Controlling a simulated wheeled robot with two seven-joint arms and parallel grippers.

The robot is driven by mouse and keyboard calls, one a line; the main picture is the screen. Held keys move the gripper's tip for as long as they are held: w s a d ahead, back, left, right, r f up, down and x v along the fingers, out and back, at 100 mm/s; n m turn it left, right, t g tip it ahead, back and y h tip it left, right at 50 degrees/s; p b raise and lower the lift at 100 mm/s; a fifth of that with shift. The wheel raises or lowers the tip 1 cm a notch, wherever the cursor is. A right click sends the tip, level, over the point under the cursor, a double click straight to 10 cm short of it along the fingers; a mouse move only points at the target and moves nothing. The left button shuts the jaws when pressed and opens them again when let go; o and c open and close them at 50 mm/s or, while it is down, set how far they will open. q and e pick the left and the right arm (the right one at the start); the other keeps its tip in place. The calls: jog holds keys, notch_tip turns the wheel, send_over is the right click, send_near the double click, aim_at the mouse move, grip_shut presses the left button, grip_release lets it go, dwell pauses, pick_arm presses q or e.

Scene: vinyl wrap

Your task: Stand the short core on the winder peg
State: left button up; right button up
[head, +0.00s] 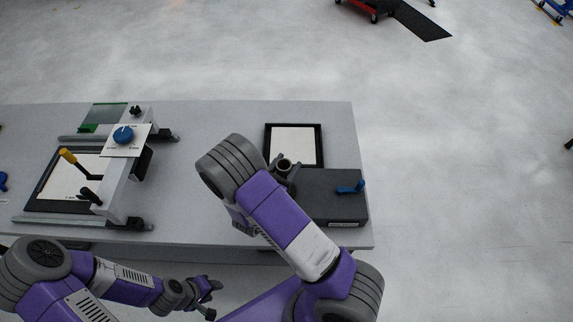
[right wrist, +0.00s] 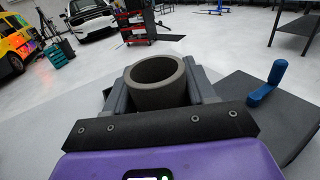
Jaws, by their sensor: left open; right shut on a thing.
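The short core (head: 284,162) is a small grey-brown tube with an open top. In the right wrist view the short core (right wrist: 157,83) stands roughly upright between my right gripper's fingers (right wrist: 160,90). My right gripper (head: 283,169) is shut on it, near the left back corner of a dark grey box with a blue handle (head: 328,208), which looks like the winder. No peg can be seen, and I cannot tell whether the core touches anything below. My left gripper (head: 209,291) is open and empty, in front of the table's near edge.
A black-framed white panel (head: 293,141) lies behind the core. The blue handle (right wrist: 268,84) rises right of the core in the right wrist view.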

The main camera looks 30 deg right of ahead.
jog(key=shift+f, duration=0.1)
dwell(0.3)
jog(key=shift+f+b, duration=2.15)
jog(key=shift+f, duration=0.35)
jog(key=o, duration=1.1)
jog(key=v, duration=0.7)
jog(key=shift+s+a+b, duration=0.15)
jog(key=shift+a+b, duration=0.15)
jog(key=shift+b, duration=0.05)
